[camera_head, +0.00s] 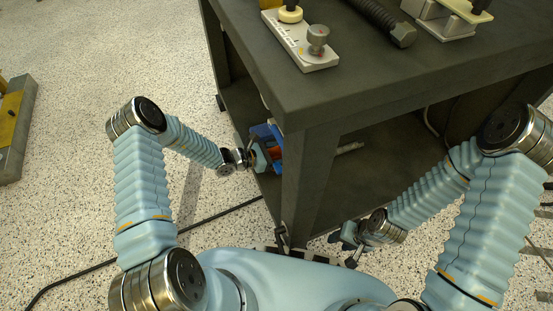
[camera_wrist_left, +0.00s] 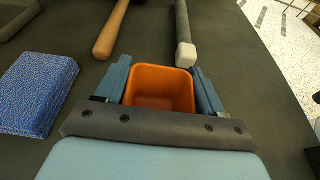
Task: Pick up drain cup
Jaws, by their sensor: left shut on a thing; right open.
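The drain cup, an orange square open-topped cup (camera_wrist_left: 162,88), sits between the two blue-grey fingers of my left gripper (camera_wrist_left: 163,84) in the left wrist view. The fingers are shut on its sides, and its inside looks empty. I cannot tell whether the cup touches the shelf. My right gripper (camera_head: 344,248) is open and low in front of the cart, away from the cup.
On the shelf, a blue textured block (camera_wrist_left: 38,92) lies left of the cup. A wooden handle (camera_wrist_left: 112,30) and a grey white-tipped rod (camera_wrist_left: 184,40) lie beyond it. The dark cart (camera_head: 310,140) has a corner post close to my left gripper.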

